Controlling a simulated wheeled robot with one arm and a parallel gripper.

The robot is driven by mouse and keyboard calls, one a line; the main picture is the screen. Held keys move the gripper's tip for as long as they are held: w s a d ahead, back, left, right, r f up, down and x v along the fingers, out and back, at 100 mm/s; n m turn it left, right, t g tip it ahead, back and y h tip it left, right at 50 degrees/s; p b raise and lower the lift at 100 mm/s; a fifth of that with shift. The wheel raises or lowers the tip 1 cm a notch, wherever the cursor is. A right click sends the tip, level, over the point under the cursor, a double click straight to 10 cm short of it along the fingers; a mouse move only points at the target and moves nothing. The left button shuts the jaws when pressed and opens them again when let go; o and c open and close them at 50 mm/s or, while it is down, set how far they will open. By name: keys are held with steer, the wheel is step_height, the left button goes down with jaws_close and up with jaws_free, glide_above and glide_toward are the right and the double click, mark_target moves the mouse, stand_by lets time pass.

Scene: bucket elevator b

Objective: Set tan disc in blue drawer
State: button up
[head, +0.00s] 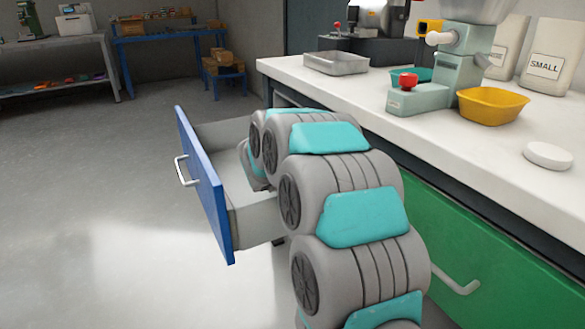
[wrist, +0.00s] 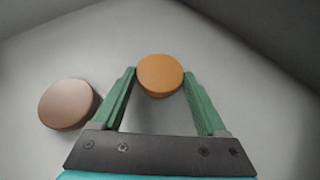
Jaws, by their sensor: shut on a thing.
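The blue drawer (head: 205,185) is pulled open from the bench in the head view. My arm reaches over its side, and my gripper is hidden there behind the arm. In the wrist view, my gripper (wrist: 160,80) is shut on an orange-tan disc (wrist: 160,73), held between the tips of its green fingers. Pale grey drawer surfaces surround it. I cannot tell whether the disc touches the drawer floor. A duller, brownish-pink disc (wrist: 67,104) lies to the left, just outside the left finger.
The white bench top (head: 440,135) holds a metal tray (head: 336,62), a yellow bowl (head: 492,105), a machine with a red knob (head: 408,81) and a white disc (head: 547,155). A green drawer (head: 500,265) below is shut. Open floor lies left of the blue drawer.

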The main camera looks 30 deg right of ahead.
steer(key=o, duration=1.3)
steer(key=shift+r+p, duration=0.25)
steer(key=shift+p, duration=0.15)
steer(key=shift+b+v, duration=0.45)
steer(key=shift+v, duration=3.25)
steer(key=shift+f, duration=0.1)
